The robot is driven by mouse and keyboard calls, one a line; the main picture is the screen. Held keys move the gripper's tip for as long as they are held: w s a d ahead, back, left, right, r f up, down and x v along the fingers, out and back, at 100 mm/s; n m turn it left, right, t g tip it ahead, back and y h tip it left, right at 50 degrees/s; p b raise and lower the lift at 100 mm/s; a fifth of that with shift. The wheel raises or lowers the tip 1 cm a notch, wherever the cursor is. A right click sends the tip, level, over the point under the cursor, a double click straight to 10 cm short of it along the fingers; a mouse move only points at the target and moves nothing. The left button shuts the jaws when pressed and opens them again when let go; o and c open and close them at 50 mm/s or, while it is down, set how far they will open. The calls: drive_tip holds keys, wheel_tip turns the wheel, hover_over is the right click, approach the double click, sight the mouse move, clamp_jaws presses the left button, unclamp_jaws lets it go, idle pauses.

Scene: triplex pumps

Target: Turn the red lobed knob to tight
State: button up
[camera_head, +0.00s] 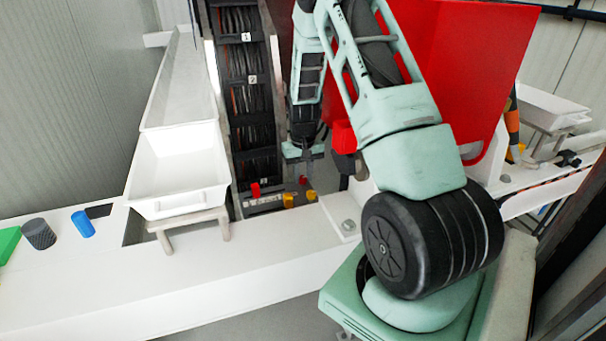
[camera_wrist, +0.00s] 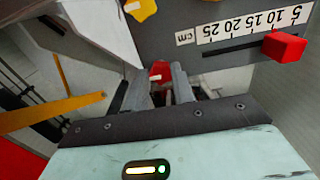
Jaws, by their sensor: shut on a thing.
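The red lobed knob (camera_wrist: 160,68) is between my fingertips in the wrist view, with only its top part showing. In the head view a small red spot (camera_head: 302,180) just below my gripper (camera_head: 306,168) looks like the same knob. My gripper (camera_wrist: 160,85) points down and is shut on the knob. The fingers hide its sides, so its turn angle cannot be told.
A red slider (camera_wrist: 284,48) sits on a centimetre scale (camera_wrist: 245,25) at the right. A yellow lobed knob (camera_wrist: 141,8) is close by. An orange bar (camera_wrist: 55,112) lies left of the fingers. A white tray (camera_head: 180,170) stands left of the panel.

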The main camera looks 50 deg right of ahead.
sight(303, 177)
drive_tip(key=o, duration=1)
wheel_tip(303, 177, up, 18)
drive_tip(key=b, duration=0.3)
drive_tip(key=shift+f+b, duration=0.25)
drive_tip(key=shift+b, duration=0.15)
